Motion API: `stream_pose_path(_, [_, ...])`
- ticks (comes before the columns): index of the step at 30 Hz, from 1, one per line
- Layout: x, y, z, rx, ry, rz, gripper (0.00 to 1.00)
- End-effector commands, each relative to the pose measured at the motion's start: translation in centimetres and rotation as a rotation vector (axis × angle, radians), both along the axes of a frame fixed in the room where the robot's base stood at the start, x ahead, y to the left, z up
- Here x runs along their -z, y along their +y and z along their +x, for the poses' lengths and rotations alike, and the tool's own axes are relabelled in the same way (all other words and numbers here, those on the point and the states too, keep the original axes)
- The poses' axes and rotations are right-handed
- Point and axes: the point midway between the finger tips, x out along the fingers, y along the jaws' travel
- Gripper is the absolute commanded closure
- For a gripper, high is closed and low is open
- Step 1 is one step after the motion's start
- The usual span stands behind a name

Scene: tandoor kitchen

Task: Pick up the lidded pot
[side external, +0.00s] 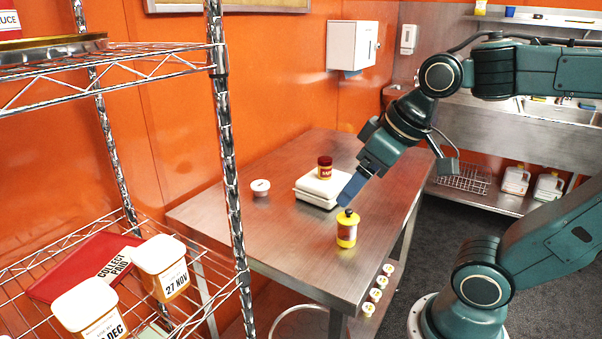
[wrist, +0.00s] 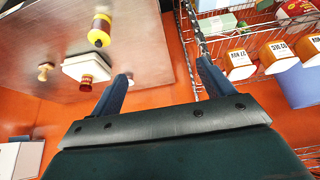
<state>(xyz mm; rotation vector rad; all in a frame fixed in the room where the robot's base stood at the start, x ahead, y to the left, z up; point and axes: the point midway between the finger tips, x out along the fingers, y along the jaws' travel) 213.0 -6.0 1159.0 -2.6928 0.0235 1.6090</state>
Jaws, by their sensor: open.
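A small, round white lidded pot (side external: 260,187) stands on the steel table (side external: 225,215), left of a white box (side external: 318,190). In the wrist view only a sliver of something white shows beside the left finger, and I cannot be sure it is this pot. My gripper (side external: 350,193) points down at a slant over the table, near the box's right side and above a yellow bottle with a black top (side external: 347,232). In the wrist view my gripper (wrist: 162,76) has its blue fingers wide apart with nothing between them. It is open and away from the pot.
A red-lidded jar (side external: 325,168) stands on the box. A small tan knobbed object (wrist: 45,71) shows in the wrist view. Table around the pot is clear.

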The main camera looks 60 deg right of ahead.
Motion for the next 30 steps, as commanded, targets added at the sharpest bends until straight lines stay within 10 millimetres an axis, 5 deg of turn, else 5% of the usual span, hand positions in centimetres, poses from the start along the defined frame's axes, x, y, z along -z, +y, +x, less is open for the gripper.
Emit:
stream_pose_path(14, [-1.6,-3.5,11.5,0.05,0.0,-0.006,0.2])
stream_pose_path(30, [1.9,-10.7,24.3,0.106,-0.008,-0.005,0.2])
